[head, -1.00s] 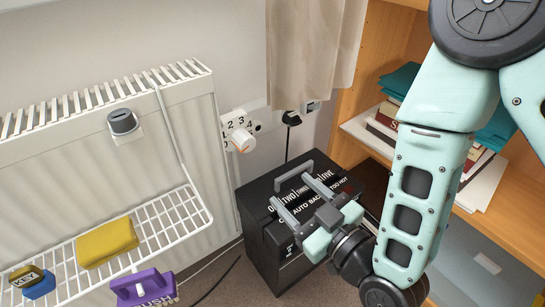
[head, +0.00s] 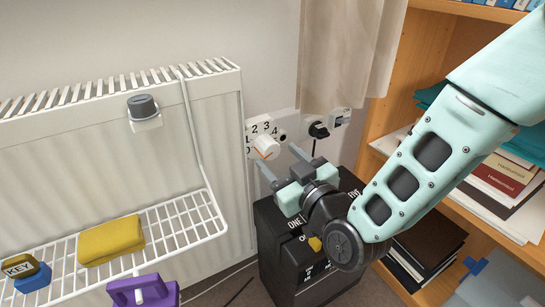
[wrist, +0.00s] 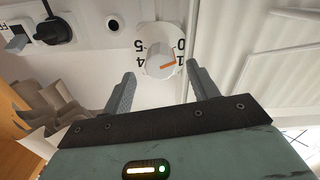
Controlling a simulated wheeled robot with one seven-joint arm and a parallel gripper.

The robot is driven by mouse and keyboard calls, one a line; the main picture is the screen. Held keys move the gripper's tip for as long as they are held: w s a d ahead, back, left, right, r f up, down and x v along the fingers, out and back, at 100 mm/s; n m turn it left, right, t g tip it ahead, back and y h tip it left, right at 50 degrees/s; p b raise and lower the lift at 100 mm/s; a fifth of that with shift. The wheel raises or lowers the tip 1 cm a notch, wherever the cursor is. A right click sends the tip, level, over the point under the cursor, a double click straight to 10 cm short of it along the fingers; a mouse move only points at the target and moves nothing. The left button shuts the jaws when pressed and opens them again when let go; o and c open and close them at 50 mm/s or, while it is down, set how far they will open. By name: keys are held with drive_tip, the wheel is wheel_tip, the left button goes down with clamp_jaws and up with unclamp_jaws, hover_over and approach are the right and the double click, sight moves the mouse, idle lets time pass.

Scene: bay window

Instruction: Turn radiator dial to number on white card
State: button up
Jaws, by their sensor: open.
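The radiator dial (head: 265,147) is a white knob with an orange pointer, on a white plate with black numbers. In the wrist view the dial (wrist: 160,55) shows ahead, with 4 and 5 on its left and 0 and 1 on its right. Its orange pointer lies toward the 0 and 1 side, nearest the 1. My gripper (head: 280,160) is open and empty, just in front of and slightly below the dial. In the wrist view the fingers (wrist: 160,76) stand either side of the dial, apparently not touching it. I cannot make out a separate white card.
The white radiator (head: 190,150) with a grey-capped knob (head: 143,106) and wire shelf is on the left. The shelf holds a yellow sponge (head: 111,241). A black box (head: 278,240) stands under my gripper. Plugs (head: 318,130) and a curtain (head: 352,55) are right of the dial.

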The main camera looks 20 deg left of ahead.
sight(273, 152)
drive_tip(key=shift+b+x, duration=0.35)
drive_tip(key=shift+x, duration=1.55)
drive_tip(key=c, duration=1)
drive_tip(key=shift+m, duration=0.3)
